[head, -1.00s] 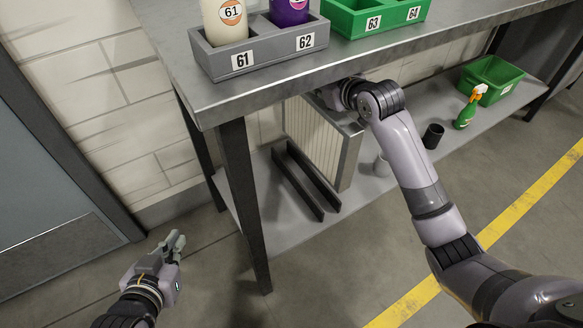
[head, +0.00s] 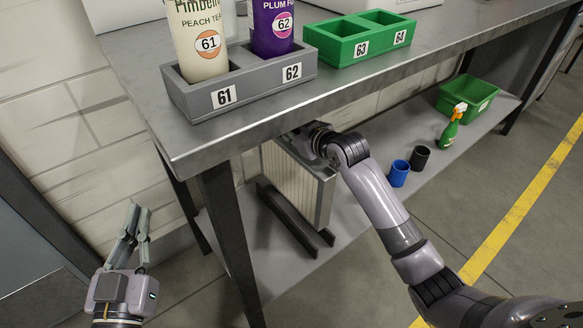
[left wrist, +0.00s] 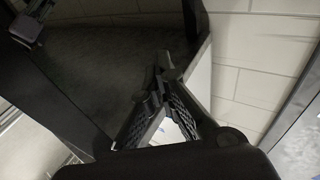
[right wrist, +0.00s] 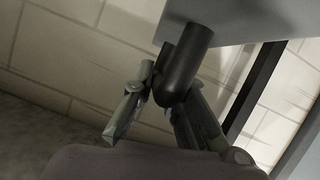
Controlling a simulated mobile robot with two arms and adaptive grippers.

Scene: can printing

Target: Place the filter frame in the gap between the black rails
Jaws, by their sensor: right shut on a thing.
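The filter frame (head: 299,185), a pleated panel with a grey edge, stands upright on the lower shelf in the head view. Its lower edge is at the two black rails (head: 288,222). One rail runs in front of it, and the frame covers most of the other. I cannot tell whether its bottom sits fully down in the gap. My right gripper (head: 308,143) is at the frame's top, partly under the tabletop edge. In the right wrist view it is shut on the frame's dark round handle (right wrist: 182,70). My left gripper (head: 139,210) is empty, away from the table, fingertips together.
The tabletop (head: 230,113) overhangs the shelf, and a dark table leg (head: 232,225) stands in front at left. On the shelf to the right are a blue cup (head: 398,174), a black cup (head: 419,158), a spray bottle (head: 451,128) and a green bin (head: 455,103).

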